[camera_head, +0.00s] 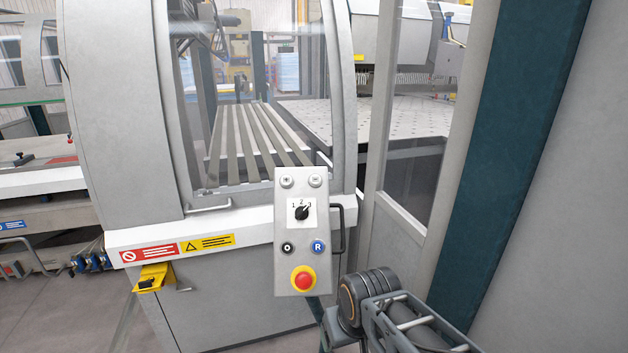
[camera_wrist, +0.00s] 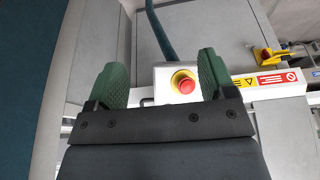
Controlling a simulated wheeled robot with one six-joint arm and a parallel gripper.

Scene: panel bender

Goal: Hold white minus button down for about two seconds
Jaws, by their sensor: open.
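The grey control box (camera_head: 290,232) stands upright at the front of the machine. Two small white buttons sit at its top, a left one (camera_head: 287,182) and a right one (camera_head: 315,181); their marks are too small to tell which is minus. My gripper (camera_wrist: 161,76) is open and empty in the wrist view, its two green fingers apart. The control box also shows there, upside down, with the red emergency stop (camera_wrist: 186,85) between the fingers. The white buttons are hidden in that view. In the head view my arm is right of and below the box; my fingers cannot be made out.
Below the white buttons are a black selector knob (camera_head: 302,212), a black button (camera_head: 288,248), a blue R button (camera_head: 318,247) and the red emergency stop (camera_head: 303,279). A dark handle (camera_head: 341,228) sticks out at the box's right.

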